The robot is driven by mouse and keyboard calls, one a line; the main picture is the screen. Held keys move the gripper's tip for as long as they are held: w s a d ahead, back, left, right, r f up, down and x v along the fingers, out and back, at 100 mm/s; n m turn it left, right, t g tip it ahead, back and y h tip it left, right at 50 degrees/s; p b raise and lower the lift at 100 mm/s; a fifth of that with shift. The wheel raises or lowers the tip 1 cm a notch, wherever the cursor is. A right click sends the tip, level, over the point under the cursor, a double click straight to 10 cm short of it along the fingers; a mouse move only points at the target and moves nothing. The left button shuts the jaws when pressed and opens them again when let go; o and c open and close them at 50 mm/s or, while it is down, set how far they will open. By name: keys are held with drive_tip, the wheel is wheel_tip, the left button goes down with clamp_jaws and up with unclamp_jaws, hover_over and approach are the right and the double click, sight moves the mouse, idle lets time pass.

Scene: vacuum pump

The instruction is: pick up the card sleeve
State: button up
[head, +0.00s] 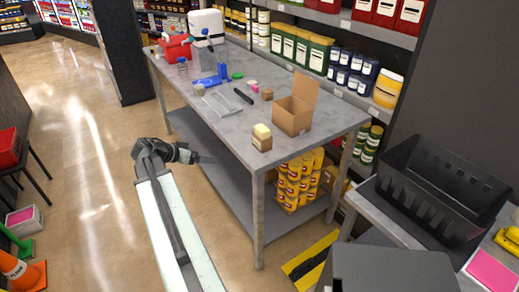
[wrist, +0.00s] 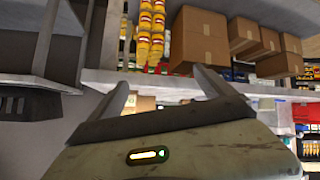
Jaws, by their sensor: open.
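A flat, clear, pale item that looks like the card sleeve (head: 222,104) lies on the grey metal table (head: 226,128), near its left front edge. It is small and faint in the head view, so I cannot be sure of it. My gripper (head: 196,156) is out over the aisle, in front of the table's left side and apart from the sleeve. In the wrist view my gripper (wrist: 163,88) has its two fingers spread wide with nothing held between them. I cannot make out the sleeve in the wrist view.
A black crate (head: 440,185) is at right.

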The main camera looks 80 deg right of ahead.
sight(256, 139)
drive_tip(key=s+d+r+m+g, duration=0.1)
drive_tip(key=s+d, duration=0.1)
drive_tip(key=s, duration=0.3)
drive_tip(key=s+d+r+m+g, duration=0.1)
drive_tip(key=s+d+m, duration=0.1)
drive_tip(key=s, duration=0.3)
drive_tip(key=s+d+r+m+g, duration=0.2)
drive_tip(key=s+d, duration=0.1)
drive_tip(key=s, duration=0.2)
drive_tip(key=shift+s+d+h+b, duration=0.25)
drive_tip(key=shift+d+h+b, duration=0.05)
drive_tip(key=shift+b, duration=0.05)
drive_tip(key=shift+b+x, duration=0.4)
drive_tip(key=shift+x, duration=0.55)
drive_tip(key=b+x, duration=0.1)
drive_tip(key=x, duration=0.5)
drive_tip(key=shift+s+a+r, duration=0.2)
drive_tip(key=shift+r, duration=0.1)
drive_tip(key=c, duration=1.4)
drive_tip(key=shift+r, duration=0.1)
